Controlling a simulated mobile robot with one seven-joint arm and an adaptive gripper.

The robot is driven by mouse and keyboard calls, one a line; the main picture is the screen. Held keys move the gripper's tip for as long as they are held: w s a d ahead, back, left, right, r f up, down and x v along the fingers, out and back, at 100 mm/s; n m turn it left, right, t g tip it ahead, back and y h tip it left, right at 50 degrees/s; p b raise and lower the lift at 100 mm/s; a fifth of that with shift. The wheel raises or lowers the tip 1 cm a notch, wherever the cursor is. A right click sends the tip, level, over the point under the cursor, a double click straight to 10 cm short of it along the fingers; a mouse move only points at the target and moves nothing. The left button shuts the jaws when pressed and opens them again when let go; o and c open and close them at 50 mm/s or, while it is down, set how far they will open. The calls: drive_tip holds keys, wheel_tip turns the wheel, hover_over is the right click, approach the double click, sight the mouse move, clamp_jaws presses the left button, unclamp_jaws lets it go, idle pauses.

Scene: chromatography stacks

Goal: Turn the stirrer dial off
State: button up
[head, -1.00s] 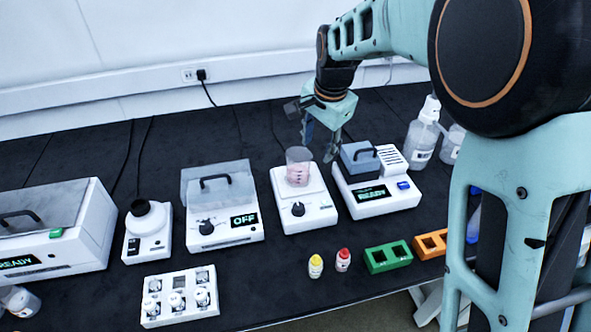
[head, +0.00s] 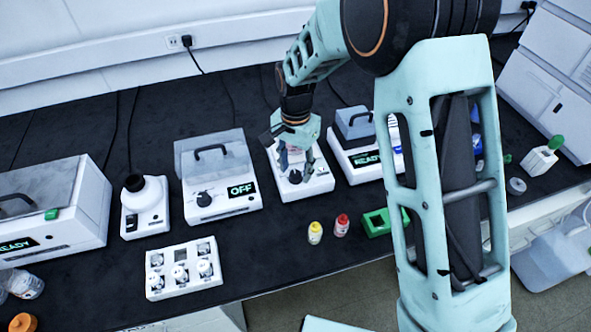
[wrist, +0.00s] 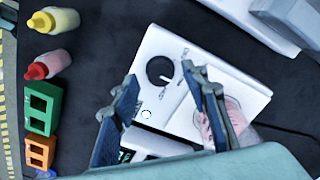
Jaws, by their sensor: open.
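The stirrer (head: 318,184) is a white box on the black bench, with a black round dial (head: 295,177) on its front part. In the wrist view the dial (wrist: 160,70) shows clearly, with small marks beside it on the white stirrer top (wrist: 180,40). A beaker of pink liquid (wrist: 232,116) stands on the stirrer, partly behind one finger. My gripper (head: 296,167) is open above the stirrer, close to the dial. In the wrist view my gripper's fingertips (wrist: 165,84) point towards the dial, one to each side. I cannot tell whether they touch it.
A lidded device with an OFF display (head: 222,190) stands left of the stirrer, and a READY device (head: 360,165) stands right. A yellow-capped bottle (head: 315,233), a red-capped bottle (head: 341,226) and a green rack (head: 376,223) stand in front. Bench in front of the stirrer is partly clear.

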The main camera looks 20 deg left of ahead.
drive_tip(key=shift+f, duration=0.7)
clamp_jaws()
drive_tip(key=shift+n, duration=0.3)
drive_tip(key=n+b, duration=0.1)
drive_tip(key=n, duration=1)
drive_tip(key=shift+a, duration=0.1)
drive_tip(key=shift+n, duration=0.3)
